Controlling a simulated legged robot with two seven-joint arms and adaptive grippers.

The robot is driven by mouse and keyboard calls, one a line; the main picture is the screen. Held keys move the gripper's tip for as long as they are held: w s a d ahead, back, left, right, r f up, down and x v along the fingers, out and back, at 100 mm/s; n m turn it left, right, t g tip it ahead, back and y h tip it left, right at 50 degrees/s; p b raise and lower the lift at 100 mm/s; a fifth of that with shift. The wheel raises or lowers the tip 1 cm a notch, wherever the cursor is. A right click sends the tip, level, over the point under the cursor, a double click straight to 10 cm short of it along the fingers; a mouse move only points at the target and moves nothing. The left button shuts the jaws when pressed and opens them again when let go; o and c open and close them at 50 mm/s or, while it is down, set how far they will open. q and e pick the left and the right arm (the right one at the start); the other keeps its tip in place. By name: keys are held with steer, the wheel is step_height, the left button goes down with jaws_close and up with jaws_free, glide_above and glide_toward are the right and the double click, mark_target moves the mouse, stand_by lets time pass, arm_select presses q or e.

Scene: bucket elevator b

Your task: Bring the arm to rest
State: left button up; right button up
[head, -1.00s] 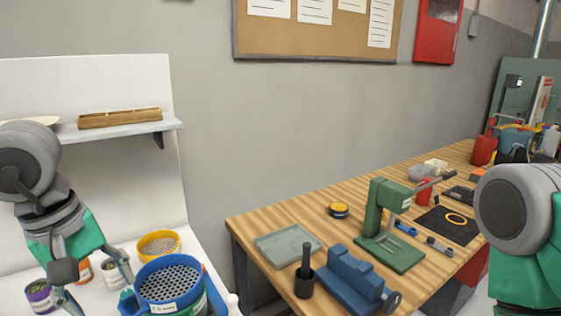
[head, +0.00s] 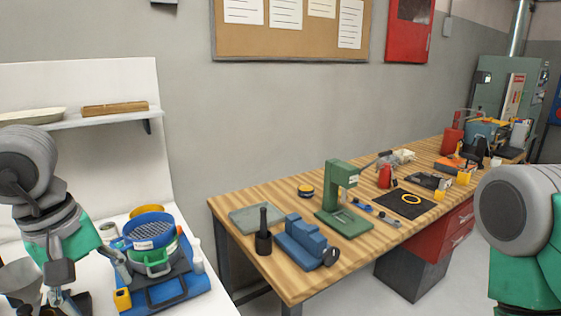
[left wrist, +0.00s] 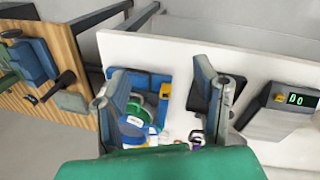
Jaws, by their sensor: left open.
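My left gripper (head: 90,282) hangs over the white counter at the lower left of the head view, pointing down. In the left wrist view its two fingers (left wrist: 160,100) are spread wide with nothing held between them. A stack of sieves with a blue top ring (head: 152,229) and a green ring with a handle (head: 158,264) stands just right of the gripper, apart from it as far as I can tell. My right arm (head: 515,215) shows only as a grey joint and green link at the right edge; its gripper is out of view.
The stack stands on a blue and black base (head: 178,290) on the white counter (head: 60,275). A wooden workbench (head: 285,265) to the right holds a green press (head: 340,200), a blue vise (head: 303,240) and small tools. A digital readout device (left wrist: 285,100) stands on the counter.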

arm_select(q)
steer(key=a+f+m+t+y+b, duration=0.1)
steer(key=a+f+m+y+b, duration=0.2)
steer(key=f, duration=1.1)
steer(key=a+f+m+t+y+b, duration=0.1)
steer(key=a+f+y+b, duration=0.2)
steer(key=f, duration=1)
steer(key=s+d+f+m+g+h+b, duration=0.1)
steer(key=s+d+f+m+h+b, duration=0.1)
steer(key=s+f, duration=0.6)
steer(key=s+d+f+m+g+h+b, duration=0.1)
steer(key=s+d+f+m+h+b, duration=0.1)
steer(key=s+d+f+m+b, duration=0.3)
steer(key=shift+s+d+f+g+h, duration=0.2)
steer(key=shift+s+f+g+h, duration=0.15)
steer(key=shift+s+f, duration=2.35)
arm_select(e)
step_height(320, 180, down, 14)
steer(key=shift+w+d+r, duration=0.15)
steer(key=shift+d+r, duration=0.1)
steer(key=shift+d, duration=0.15)
arm_select(q)
steer(key=shift+w+a+f, duration=0.35)
steer(key=shift+w+f, duration=0.4)
steer(key=shift+f, duration=0.05)
arm_select(e)
steer(key=shift+a+r, duration=0.1)
steer(key=shift+a, duration=0.25)
